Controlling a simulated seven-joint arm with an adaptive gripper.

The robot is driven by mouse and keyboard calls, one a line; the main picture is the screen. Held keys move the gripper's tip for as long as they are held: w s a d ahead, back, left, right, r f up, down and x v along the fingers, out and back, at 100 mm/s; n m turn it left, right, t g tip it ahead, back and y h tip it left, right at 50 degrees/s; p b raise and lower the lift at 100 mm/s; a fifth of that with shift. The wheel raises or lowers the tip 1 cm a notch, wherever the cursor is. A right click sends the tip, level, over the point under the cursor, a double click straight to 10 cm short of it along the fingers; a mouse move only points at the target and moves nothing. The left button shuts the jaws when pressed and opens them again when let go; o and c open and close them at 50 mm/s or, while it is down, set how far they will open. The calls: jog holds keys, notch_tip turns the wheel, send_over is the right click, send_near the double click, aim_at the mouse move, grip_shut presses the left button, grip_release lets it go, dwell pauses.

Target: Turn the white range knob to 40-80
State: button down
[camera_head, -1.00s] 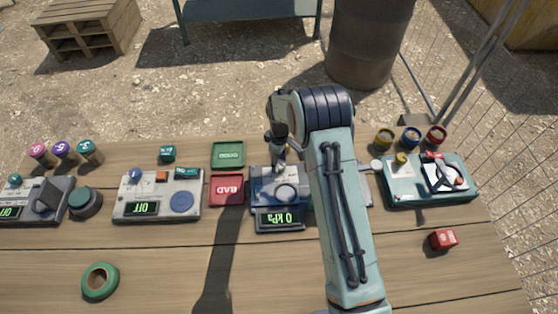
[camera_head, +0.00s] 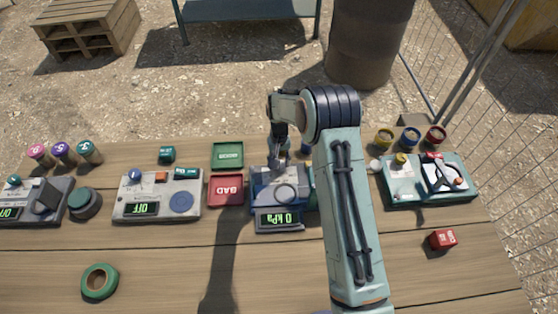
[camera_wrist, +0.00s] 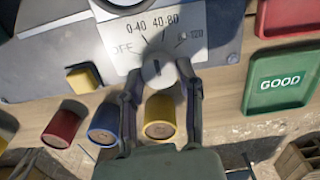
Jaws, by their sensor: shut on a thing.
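The white range knob (camera_wrist: 155,73) sits on a pale dial plate (camera_wrist: 190,35) marked OFF, 0-40, 40-80 and 80-120 in the wrist view. A dark line on the knob points roughly up, toward the middle labels. I cannot tell exactly which range it meets. My gripper (camera_wrist: 159,76) has one finger on each side of the knob and is shut on it. In the head view my gripper (camera_head: 281,155) is over the back of the blue tester (camera_head: 263,200) and hides the knob. The tester's display (camera_head: 279,219) reads 0 kPa.
Yellow (camera_wrist: 160,118), blue (camera_wrist: 105,122) and red (camera_wrist: 63,126) jars stand close to my fingers. A green GOOD tray (camera_head: 228,165) and a red BAD tray (camera_head: 226,200) lie left of the tester. A red cube (camera_head: 442,239) and green tape roll (camera_head: 99,281) lie farther forward.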

jog(key=shift+m, duration=1.7)
jog(key=shift+s, duration=0.1)
jog(key=c, duration=0.7)
grip_release()
notch_tip(320, 180, up, 12)
